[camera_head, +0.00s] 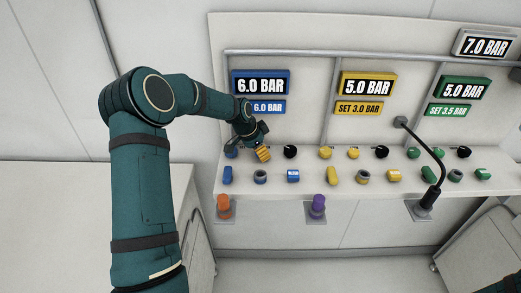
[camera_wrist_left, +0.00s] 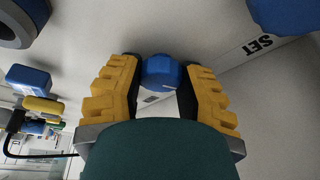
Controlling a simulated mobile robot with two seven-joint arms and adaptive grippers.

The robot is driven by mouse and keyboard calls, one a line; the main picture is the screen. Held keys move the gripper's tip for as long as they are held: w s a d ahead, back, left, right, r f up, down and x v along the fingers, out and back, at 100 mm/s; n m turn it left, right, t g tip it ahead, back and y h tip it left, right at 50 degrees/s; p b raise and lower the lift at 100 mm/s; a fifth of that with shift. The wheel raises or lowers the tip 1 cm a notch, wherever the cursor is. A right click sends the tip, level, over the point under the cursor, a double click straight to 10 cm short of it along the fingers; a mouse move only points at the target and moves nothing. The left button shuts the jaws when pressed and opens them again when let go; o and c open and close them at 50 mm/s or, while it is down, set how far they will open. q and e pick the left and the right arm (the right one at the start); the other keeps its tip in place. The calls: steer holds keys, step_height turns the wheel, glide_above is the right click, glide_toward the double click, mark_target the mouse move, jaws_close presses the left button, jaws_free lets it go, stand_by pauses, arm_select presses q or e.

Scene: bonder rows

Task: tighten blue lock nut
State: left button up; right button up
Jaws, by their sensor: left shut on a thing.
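My left gripper (camera_head: 262,153) is at the blue section at the left of the panel, over the back row of controls. In the left wrist view its yellow fingers (camera_wrist_left: 160,80) are shut on both sides of a rounded blue piece with a thin white mark, the blue lock nut (camera_wrist_left: 161,70). In the head view the gripper hides the nut. How far the nut is turned cannot be told. A blue display (camera_head: 261,85) reading 6.0 BAR hangs above, with a smaller blue 6.0 BAR plate (camera_head: 266,107) partly covered by my arm. My right gripper is out of view.
A black knob (camera_head: 290,151) is just right of the gripper; a blue knob (camera_head: 231,153) is just left. Blue parts (camera_head: 293,176) stand in front. Yellow and green sections lie right. A gooseneck rod (camera_head: 429,148) rises at the right. The left counter (camera_head: 50,220) is bare.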

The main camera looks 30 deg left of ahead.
arm_select(q)
steer(key=shift+f+m+g+h, duration=0.15)
steer(key=shift+m+g+h, duration=0.2)
steer(key=shift+m, duration=0.75)
steer(key=shift+s, duration=0.1)
steer(key=o, duration=1.2)
steer(key=v, duration=1.2)
